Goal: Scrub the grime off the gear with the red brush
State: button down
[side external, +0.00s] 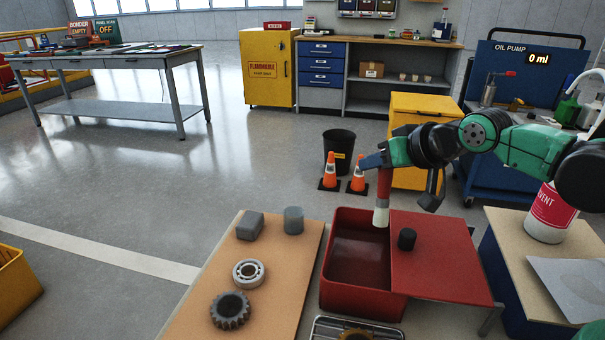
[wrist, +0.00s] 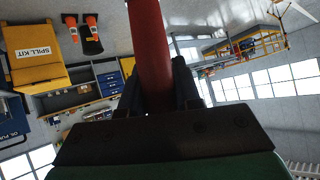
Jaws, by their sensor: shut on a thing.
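My gripper (side external: 378,162) is shut on the red brush (side external: 384,184), which hangs upright with its pale bristle end down. The brush is over the right part of the open red basin (side external: 334,287), near the red lid. In the wrist view my gripper (wrist: 157,92) has the red brush handle (wrist: 150,45) between its dark fingers. The dark toothed gear (side external: 230,309) lies flat at the front of the tan board, left of the basin and well apart from the brush. I cannot make out grime on it.
A bearing ring (side external: 249,272), a grey block (side external: 250,226) and a grey cylinder (side external: 293,220) sit on the tan board (side external: 195,305). A black knob (side external: 407,239) stands on the red lid (side external: 445,265). A wire-rimmed tray (side external: 322,327) is in front. A solvent container (side external: 552,212) stands right.

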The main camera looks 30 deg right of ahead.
notch_tip(320, 180, up, 6)
jog(key=shift+f, duration=0.2)
jog(key=s+a+f+m+h, duration=0.2)
jog(key=s+a+f, duration=0.25)
jog(key=a, duration=0.25)
jog(key=s+a+r+m+g+h, duration=0.3)
jog(key=s+r+m+h, duration=0.1)
jog(key=s+m+h, duration=0.25)
jog(key=shift+m+y, duration=0.25)
jog(key=shift+y, duration=0.3)
jog(key=f, duration=0.4)
jog(key=a+f, duration=0.1)
jog(key=f, duration=0.7)
jog(key=shift+s+a+f, duration=0.2)
jog(key=shift+s+f, duration=0.15)
jog(key=shift+a, duration=0.2)
jog(key=shift+s+d+f, duration=0.1)
jog(key=shift+d, duration=0.05)
notch_tip(320, 180, up, 8)
jog(key=w+a, duration=0.1)
jog(key=w, duration=0.2)
jog(key=shift+a, duration=0.25)
dwell(0.6)
